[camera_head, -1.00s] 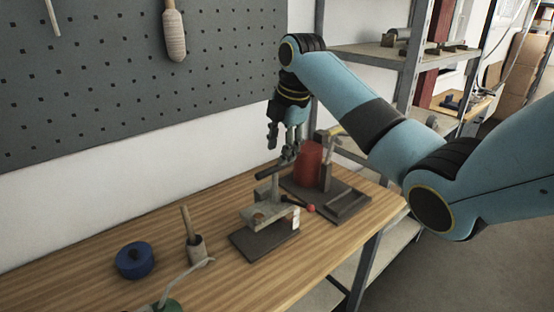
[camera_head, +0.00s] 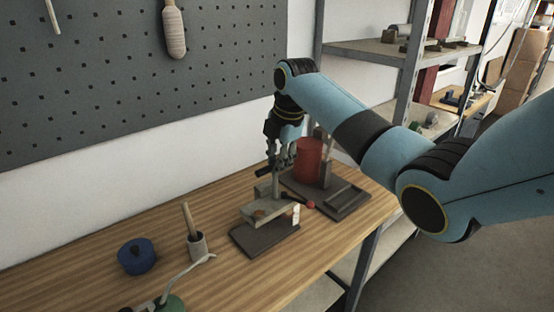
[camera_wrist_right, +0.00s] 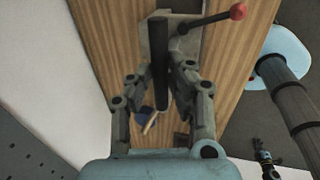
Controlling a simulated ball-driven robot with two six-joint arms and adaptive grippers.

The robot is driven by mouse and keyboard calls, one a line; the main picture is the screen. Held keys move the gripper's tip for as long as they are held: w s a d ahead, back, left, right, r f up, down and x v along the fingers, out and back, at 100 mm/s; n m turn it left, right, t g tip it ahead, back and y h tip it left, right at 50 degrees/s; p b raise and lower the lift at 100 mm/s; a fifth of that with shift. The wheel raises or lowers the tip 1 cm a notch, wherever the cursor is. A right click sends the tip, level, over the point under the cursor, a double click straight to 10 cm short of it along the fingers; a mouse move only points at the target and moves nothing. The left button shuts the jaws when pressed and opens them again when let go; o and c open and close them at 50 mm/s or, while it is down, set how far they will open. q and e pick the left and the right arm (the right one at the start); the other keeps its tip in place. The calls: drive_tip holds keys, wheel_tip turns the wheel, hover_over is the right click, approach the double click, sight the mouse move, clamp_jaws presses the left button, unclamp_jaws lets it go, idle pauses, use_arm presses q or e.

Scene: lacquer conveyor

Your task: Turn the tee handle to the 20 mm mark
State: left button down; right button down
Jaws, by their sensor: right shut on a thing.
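The fixture with the tee handle stands on the bench; it is a grey metal frame (camera_head: 268,208) on a dark base plate (camera_head: 262,238). The tee handle (camera_head: 263,171) is a dark bar at its top; in the right wrist view the bar (camera_wrist_right: 159,60) runs lengthwise between the fingers. My right gripper (camera_head: 279,164) points down over the fixture and is shut on this bar, also in the right wrist view (camera_wrist_right: 162,82). A small pale plate (camera_head: 296,214) is on the fixture's right side; its marks are too small to read.
A red cylinder (camera_head: 308,160) on another dark base stands close behind the fixture. A red-knobbed lever (camera_head: 311,204) sticks out beside it. Bare bench (camera_head: 90,265) lies farther left.

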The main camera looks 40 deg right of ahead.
drive_tip(key=shift+m, duration=0.4)
